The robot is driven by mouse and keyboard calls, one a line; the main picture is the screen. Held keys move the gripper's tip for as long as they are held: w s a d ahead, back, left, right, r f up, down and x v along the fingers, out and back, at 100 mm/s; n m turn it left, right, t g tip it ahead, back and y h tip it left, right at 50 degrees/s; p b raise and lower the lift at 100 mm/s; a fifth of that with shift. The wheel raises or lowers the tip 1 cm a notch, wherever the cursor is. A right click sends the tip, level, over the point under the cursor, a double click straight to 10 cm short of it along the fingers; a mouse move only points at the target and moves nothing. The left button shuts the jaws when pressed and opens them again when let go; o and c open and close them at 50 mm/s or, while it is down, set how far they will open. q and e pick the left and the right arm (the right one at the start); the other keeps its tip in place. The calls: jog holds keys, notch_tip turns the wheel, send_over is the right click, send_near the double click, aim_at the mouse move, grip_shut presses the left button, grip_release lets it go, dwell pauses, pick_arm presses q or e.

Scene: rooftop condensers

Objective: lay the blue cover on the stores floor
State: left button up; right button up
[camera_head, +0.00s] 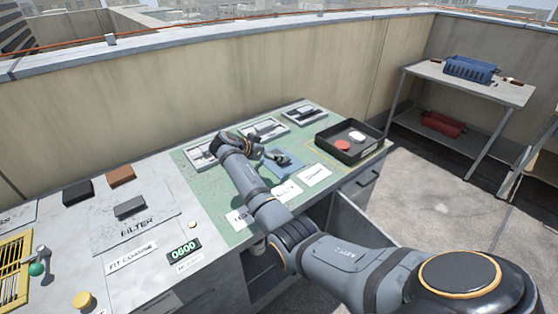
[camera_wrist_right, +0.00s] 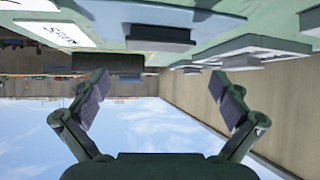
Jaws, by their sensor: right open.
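The blue cover (camera_head: 287,163) lies flat on the green mat of the bench, with a raised part on top. My right gripper (camera_head: 266,154) is low over the mat, at the cover's left edge. Its fingers (camera_wrist_right: 163,88) are spread wide with nothing between them. I cannot tell whether it touches the cover. No surface is clearly marked as the stores floor. My left gripper is out of view.
A black tray (camera_head: 372,152) with a red and a white piece stands right of the cover. Several grey framed parts (camera_head: 264,129) line the mat's back. White cards (camera_head: 316,176) lie in front. A side table (camera_head: 510,91) holds a blue basket (camera_head: 470,68); a red container (camera_head: 443,124) is beneath.

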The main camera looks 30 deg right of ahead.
jog(key=shift+w+d+f, duration=0.2)
jog(key=shift+d+f, duration=0.65)
jog(key=shift+f, duration=0.1)
jog(key=shift+w+d+f, duration=0.2)
jog(key=shift+d+f, duration=0.6)
jog(key=shift+f, duration=0.15)
